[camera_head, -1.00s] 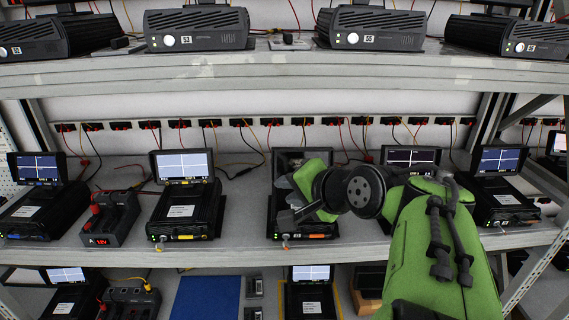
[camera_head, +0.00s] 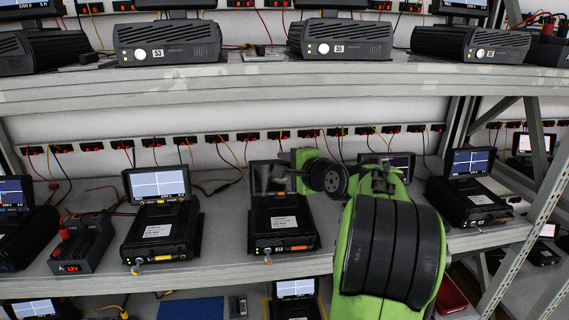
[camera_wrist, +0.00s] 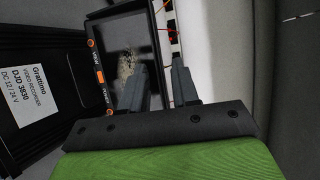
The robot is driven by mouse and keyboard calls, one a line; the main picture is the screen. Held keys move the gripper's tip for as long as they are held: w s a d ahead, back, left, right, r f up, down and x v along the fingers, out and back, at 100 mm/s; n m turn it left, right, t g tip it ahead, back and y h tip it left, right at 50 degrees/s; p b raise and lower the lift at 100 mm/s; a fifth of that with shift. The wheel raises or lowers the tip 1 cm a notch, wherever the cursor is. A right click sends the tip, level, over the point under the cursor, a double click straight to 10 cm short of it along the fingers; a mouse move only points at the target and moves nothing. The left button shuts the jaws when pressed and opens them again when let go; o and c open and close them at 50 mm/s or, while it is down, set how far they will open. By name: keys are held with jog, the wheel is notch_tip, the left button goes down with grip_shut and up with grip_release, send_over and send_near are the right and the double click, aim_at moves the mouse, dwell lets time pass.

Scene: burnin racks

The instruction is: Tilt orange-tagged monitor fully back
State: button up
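The orange-tagged video recorder (camera_head: 283,222) stands on the middle shelf, with its orange tag (camera_head: 298,247) on the front. My gripper (camera_wrist: 158,78) is open. One finger overlaps the screen and the other is past the bezel's far edge. I cannot tell whether either touches it.
A yellow-tagged recorder (camera_head: 160,232) with a lit monitor (camera_head: 158,184) stands to the left. Another recorder (camera_head: 468,202) stands to the right, beyond my arm. The upper shelf (camera_head: 240,85) runs above my gripper. Sockets and cables (camera_head: 215,139) line the back wall.

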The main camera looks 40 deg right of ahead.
jog(key=shift+w+d+f, duration=0.1)
jog(key=shift+w+f, duration=0.05)
jog(key=shift+w, duration=0.4)
grip_shut()
dwell(1.0)
